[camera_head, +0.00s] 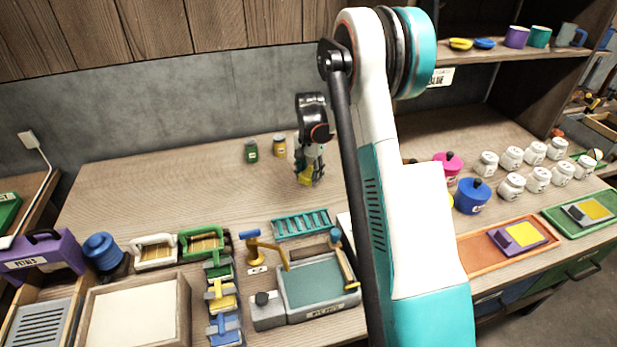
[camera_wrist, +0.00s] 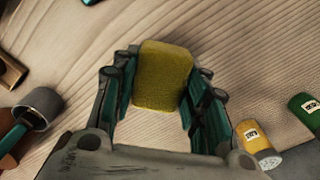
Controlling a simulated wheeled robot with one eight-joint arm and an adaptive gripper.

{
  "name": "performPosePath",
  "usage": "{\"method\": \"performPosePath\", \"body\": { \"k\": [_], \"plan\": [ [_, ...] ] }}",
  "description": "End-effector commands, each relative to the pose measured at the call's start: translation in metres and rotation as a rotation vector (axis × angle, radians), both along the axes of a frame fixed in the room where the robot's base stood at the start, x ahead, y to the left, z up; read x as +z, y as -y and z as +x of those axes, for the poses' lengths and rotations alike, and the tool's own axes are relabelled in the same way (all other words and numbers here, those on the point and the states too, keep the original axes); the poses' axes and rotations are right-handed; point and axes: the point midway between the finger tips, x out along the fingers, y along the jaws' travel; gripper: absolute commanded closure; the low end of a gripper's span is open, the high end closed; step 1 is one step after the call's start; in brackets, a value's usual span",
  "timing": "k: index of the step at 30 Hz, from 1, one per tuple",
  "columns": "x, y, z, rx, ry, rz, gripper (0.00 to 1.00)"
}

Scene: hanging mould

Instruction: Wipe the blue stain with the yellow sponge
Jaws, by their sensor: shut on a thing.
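My gripper (camera_head: 311,176) is over the back middle of the wooden table, pointing down. It is shut on the yellow sponge (camera_wrist: 162,78), which sits between the two fingers in the wrist view. In the head view the sponge (camera_head: 305,176) shows as a small yellow patch at the fingertips, low near the tabletop. I cannot tell whether it touches the wood. No blue stain shows in either view; my arm hides part of the table in the head view.
A green jar (camera_head: 251,151) and a yellow jar (camera_head: 279,145) stand behind, left of my gripper. A teal rack (camera_head: 301,224) and a grey sink (camera_head: 318,284) are in front. White jars (camera_head: 511,186) and a blue pot (camera_head: 472,196) stand right. The table's back left is clear.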

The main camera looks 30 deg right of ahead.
Motion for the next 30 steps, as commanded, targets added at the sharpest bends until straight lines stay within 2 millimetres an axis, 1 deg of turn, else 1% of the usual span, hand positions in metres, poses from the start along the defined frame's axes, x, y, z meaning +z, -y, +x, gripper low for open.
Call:
{"method": "performPosePath", "body": {
  "k": [1, 3, 9, 27, 30],
  "plan": [
    [0.007, 0.001, -0.001, 0.0, 0.0, 0.0, 0.85],
    [0.014, 0.001, -0.001, 0.001, 0.0, 0.0, 0.85],
    [0.029, 0.003, -0.002, 0.004, 0.0, 0.0, 0.85],
    [0.03, 0.003, -0.002, 0.004, 0.0, 0.0, 0.85],
    [0.035, 0.003, -0.002, 0.004, 0.0, 0.0, 0.85]
  ]
}}
